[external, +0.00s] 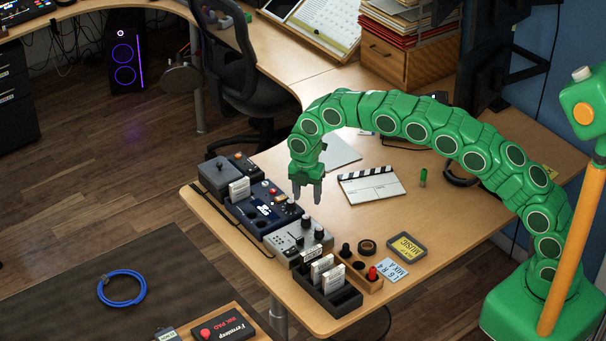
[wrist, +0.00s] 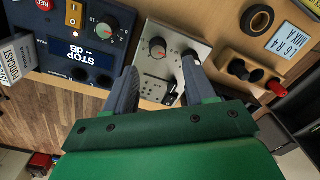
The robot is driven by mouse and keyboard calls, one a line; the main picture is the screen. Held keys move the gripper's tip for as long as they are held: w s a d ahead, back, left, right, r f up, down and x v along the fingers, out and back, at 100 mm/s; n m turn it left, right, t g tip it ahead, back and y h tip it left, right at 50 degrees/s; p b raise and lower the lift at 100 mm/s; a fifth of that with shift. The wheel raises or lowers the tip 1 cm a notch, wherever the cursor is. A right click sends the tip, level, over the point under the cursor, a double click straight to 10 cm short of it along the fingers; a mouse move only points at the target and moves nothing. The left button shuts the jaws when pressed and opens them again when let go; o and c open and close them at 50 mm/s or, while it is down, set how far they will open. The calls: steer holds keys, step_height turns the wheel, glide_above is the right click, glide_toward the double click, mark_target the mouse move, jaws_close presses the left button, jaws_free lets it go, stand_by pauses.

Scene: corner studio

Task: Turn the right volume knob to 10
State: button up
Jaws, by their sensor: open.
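A grey panel (external: 297,240) with two dark knobs lies on the desk. The left knob (external: 306,221) shows red marks around it in the wrist view (wrist: 158,48). The right knob (external: 319,234) is partly hidden by my right finger in the wrist view (wrist: 189,58). Their settings are too small to read. My gripper (external: 306,197) points down, open and empty, above the knob side of the panel. In the wrist view its fingers (wrist: 157,78) are spread, one over the panel's left edge, the other by the right knob. I cannot tell whether it touches.
A blue recorder (external: 262,212) with a display and a numbered knob (wrist: 105,29) adjoins the panel on the left. A black cassette rack (external: 328,300) and a wooden stand with dark and red pegs (external: 368,283) stand to its right. A clapperboard (external: 371,187) lies behind.

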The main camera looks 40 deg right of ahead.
mark_target(306, 216)
steer(key=shift+w+a+f, duration=0.1)
steer(key=shift+a+f, duration=0.2)
steer(key=shift+f, duration=3.85)
jaws_close()
